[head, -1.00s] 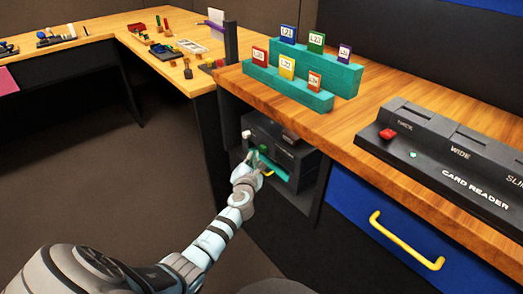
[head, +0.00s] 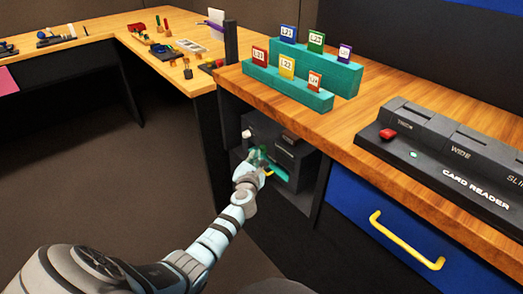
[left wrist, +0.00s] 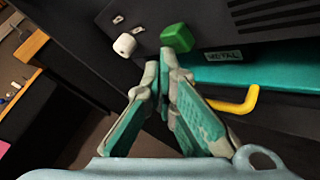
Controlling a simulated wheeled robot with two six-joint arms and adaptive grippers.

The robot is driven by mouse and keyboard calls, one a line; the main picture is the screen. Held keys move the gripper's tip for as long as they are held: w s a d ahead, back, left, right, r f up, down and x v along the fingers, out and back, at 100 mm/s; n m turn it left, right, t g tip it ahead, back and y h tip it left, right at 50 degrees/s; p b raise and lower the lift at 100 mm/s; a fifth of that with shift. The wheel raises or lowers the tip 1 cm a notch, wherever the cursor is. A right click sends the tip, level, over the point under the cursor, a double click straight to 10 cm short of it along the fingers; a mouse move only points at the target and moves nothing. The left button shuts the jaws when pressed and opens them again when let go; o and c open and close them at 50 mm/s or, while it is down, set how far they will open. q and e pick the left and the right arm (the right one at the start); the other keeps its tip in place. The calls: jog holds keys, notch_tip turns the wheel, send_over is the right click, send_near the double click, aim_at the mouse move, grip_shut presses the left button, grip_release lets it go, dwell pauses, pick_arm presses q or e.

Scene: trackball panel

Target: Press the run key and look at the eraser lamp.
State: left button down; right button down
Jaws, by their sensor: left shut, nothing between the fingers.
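A dark boxy machine (head: 290,150) sits in the bay under the wooden counter. The small labels above the white key are too small to read, so I cannot tell which key is the run key. My left gripper (head: 257,162) is shut and empty. In the left wrist view its fingertips (left wrist: 161,66) are just below the green key, whether touching I cannot tell. I cannot make out an eraser lamp. My right gripper is not in view.
A yellow handle (left wrist: 238,102) juts out beside my left fingers. The bay walls and counter edge surround the machine. A card reader (head: 450,165) with a red button and green light stands on the counter, near a teal card rack (head: 285,90). The floor at left is clear.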

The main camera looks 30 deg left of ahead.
pick_arm(q)
jog(key=shift+w, duration=0.2)
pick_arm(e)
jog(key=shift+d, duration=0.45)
pick_arm(q)
jog(key=shift+w+d, duration=0.15)
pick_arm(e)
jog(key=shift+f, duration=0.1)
pick_arm(q)
jog(key=shift+w, duration=0.15)
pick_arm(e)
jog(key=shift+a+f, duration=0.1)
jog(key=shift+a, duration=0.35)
pick_arm(q)
jog(key=shift+s+a+p, duration=0.25)
jog(key=shift+s+p, duration=0.15)
jog(key=shift+s, duration=0.5)
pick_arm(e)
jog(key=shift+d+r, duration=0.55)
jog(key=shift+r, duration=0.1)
pick_arm(q)
jog(key=shift+s, duration=0.1)
